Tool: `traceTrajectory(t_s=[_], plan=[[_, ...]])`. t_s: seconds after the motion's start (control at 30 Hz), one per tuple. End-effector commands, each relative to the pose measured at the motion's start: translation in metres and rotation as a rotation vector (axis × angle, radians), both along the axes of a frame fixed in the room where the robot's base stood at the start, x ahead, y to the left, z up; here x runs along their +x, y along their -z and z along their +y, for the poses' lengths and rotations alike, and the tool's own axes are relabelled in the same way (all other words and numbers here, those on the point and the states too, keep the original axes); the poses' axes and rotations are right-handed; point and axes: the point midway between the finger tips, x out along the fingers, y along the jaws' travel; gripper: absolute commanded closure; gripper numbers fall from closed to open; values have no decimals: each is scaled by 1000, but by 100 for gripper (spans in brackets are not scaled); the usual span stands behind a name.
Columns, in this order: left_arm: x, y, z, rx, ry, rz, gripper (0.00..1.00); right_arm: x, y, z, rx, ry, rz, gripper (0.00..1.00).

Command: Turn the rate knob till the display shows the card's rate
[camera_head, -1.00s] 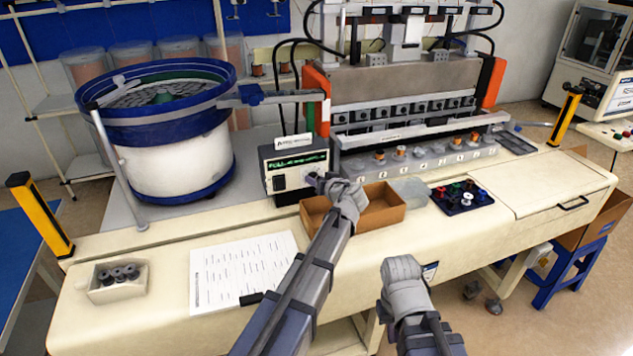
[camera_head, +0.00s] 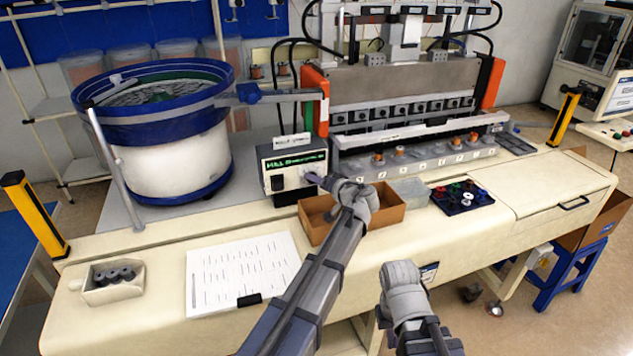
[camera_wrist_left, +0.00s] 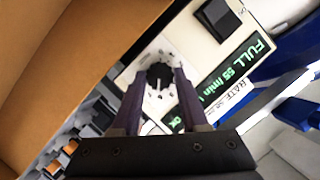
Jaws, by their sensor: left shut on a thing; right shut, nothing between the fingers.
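In the left wrist view the display (camera_wrist_left: 228,72) reads "FULL" and what looks like "55 /min". A white card (camera_wrist_left: 232,96) marked "RATE" lies along the display's edge; its number is too small to read surely. The black rate knob (camera_wrist_left: 159,76) sits on a white dial with dots around it. My left gripper (camera_wrist_left: 159,84) is shut on the knob; in the head view its wrist hides the knob. My right gripper (camera_head: 400,274) is shut and empty in front of the bench.
An open cardboard tray (camera_head: 393,214) lies under my left wrist. A blue-rimmed bowl feeder (camera_head: 170,150) stands left. A printed sheet (camera_head: 240,270), a box of dark parts (camera_head: 112,296) and a dark tray of coloured pieces (camera_head: 462,208) lie on the bench.

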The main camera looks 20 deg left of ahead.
Motion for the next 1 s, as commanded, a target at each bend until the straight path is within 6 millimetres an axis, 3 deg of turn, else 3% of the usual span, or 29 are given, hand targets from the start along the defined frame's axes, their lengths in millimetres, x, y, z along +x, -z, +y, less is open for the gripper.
traceTrajectory(t_s=[0.27, 0.3, 0.53, 0.8, 1.0], plan=[[0, 0, 0, -2, 0, 0, 100, 0, 0, 0, 0, 0, 0, 100], [0, 0, 0, -2, 0, 0, 53, 0, 0, 0, 0, 0, 0, 100], [0, 0, 0, -1, 0, 0, 27, 0, 0, 0, 0, 0, 0, 100], [-1, -1, -1, -1, 0, 0, 26, 0, -1, 0, 0, 0, 0, 100], [-18, -10, -19, 0, 4, 0, 26, 0, -10, 0, 0, 0, 0, 100]])
